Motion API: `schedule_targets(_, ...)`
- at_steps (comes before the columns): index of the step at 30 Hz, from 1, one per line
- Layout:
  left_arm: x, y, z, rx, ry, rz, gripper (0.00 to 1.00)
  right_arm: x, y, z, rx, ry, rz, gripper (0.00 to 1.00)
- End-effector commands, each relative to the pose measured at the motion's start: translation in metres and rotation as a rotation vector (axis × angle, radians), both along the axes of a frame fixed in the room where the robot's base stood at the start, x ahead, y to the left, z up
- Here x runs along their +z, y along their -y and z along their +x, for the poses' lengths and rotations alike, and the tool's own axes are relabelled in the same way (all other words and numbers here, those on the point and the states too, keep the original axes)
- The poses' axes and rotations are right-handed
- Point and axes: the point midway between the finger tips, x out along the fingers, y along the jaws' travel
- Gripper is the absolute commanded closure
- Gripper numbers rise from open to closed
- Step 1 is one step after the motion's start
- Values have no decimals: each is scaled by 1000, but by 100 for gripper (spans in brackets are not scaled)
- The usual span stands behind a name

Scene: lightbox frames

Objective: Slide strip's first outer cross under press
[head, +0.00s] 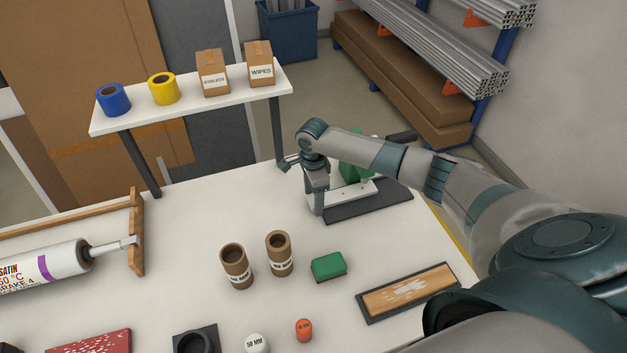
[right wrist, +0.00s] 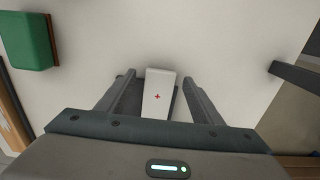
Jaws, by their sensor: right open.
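The white strip (head: 352,194) lies on the dark base plate (head: 372,205) of the press. The green press (head: 352,171) is mostly hidden behind my right arm, with a dark handle (head: 402,136) showing. My right gripper (head: 317,211) points down at the strip's left end. In the right wrist view, the strip (right wrist: 160,85) with a red cross lies between the open fingers of my right gripper (right wrist: 156,79). Gaps show on both sides of it. Small marks farther along the strip are too small to read in the head view. My left gripper is out of view.
A green block (head: 328,266), two brown cardboard tubes (head: 236,267) (head: 279,254) and a framed wooden board (head: 410,291) are in front. A raised shelf (head: 190,102) stands behind; its leg (head: 278,131) is near my gripper.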

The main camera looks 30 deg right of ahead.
Motion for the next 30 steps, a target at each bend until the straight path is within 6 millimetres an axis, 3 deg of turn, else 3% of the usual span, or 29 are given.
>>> schedule_targets(8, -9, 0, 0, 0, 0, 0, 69, 24, 0, 1, 1, 3, 1, 40)
schedule_targets(24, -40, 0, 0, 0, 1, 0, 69, 129, 0, 2, 0, 5, 1, 40)
schedule_targets(30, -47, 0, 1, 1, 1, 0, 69, 158, 0, 1, 1, 3, 0, 40)
